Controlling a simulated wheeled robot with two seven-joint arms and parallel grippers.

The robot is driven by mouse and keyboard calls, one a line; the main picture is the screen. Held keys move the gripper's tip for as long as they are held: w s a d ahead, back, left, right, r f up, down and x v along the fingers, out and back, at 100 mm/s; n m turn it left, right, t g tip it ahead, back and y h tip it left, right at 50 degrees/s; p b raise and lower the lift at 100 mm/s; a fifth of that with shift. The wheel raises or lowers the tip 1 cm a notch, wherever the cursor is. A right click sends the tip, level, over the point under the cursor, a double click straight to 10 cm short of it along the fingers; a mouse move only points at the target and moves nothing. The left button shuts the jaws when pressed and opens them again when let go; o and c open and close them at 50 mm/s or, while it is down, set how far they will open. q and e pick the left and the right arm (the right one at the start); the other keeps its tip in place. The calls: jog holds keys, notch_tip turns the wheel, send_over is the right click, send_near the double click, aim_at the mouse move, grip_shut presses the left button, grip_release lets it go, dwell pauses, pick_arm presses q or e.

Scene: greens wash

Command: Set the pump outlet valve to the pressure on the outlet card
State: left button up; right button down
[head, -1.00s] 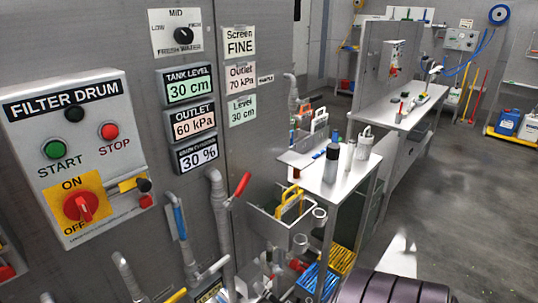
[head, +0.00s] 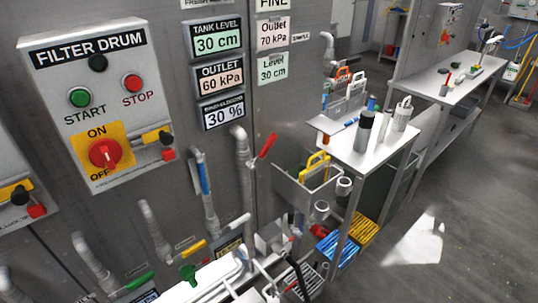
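The outlet card (head: 273,33) on the grey wall reads 70 kPa. The outlet display (head: 220,76) to its left reads 60 kPa. Several pipes with lever handles stand below: a red lever (head: 267,145), a blue lever (head: 204,178), a yellow lever (head: 193,247) and a green lever (head: 140,281). Their labels are too small or hidden to read, so I cannot tell which is the pump outlet valve. Neither of my grippers shows in the head view.
The filter drum panel (head: 143,110) has start and stop buttons and a red switch on a yellow plate. The tank level display (head: 217,40) reads 30 cm. A white bench (head: 345,140) with bottles stands right of the pipes. Open floor (head: 465,180) lies further right.

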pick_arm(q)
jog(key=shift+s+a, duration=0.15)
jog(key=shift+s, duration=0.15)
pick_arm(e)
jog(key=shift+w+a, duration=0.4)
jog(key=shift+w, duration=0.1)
